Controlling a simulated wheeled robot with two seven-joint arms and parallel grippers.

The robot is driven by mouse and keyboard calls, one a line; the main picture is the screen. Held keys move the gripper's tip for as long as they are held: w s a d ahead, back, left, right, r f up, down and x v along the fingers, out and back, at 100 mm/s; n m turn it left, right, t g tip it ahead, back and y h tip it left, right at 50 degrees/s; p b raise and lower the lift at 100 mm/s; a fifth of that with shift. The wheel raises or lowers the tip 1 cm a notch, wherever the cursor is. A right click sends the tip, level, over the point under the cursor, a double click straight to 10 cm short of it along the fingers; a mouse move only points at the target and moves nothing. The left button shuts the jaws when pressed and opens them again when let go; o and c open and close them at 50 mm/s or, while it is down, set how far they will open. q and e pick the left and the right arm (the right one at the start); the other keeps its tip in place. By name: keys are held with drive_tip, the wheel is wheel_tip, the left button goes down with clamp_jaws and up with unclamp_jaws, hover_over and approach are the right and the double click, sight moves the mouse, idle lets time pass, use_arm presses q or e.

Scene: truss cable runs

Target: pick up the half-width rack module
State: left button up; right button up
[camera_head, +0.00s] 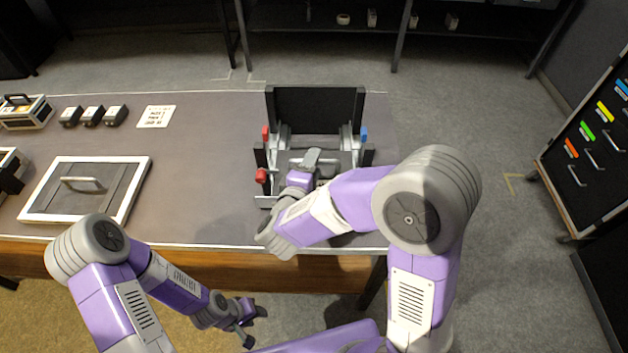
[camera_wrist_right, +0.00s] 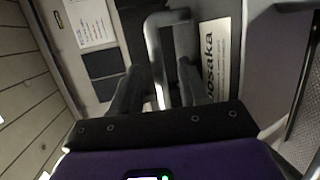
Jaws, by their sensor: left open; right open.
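A black and grey unit stands in a dark frame (camera_head: 316,104) at the right end of the table. The half-width rack module seems to be the piece with a grey U-shaped handle (camera_wrist_right: 150,42) in the right wrist view; the arm hides most of it in the head view. My right gripper (camera_head: 318,163) is over the frame's middle. Its open fingers (camera_wrist_right: 160,88) point at the handle, which appears between them; I cannot tell whether they touch it. My left gripper (camera_head: 252,328) is open and empty, low in front of the table's front edge.
A silver-framed panel with a handle (camera_head: 112,204) lies at the table's left. Several small black blocks (camera_head: 92,116), a white card (camera_head: 155,117) and a handled case (camera_head: 28,116) are behind it. Red levers (camera_head: 261,176) and a blue one (camera_head: 364,133) flank the frame. The table's middle is clear.

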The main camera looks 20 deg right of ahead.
clamp_jaws()
drive_tip(key=shift+r, duration=0.1)
idle(1.3)
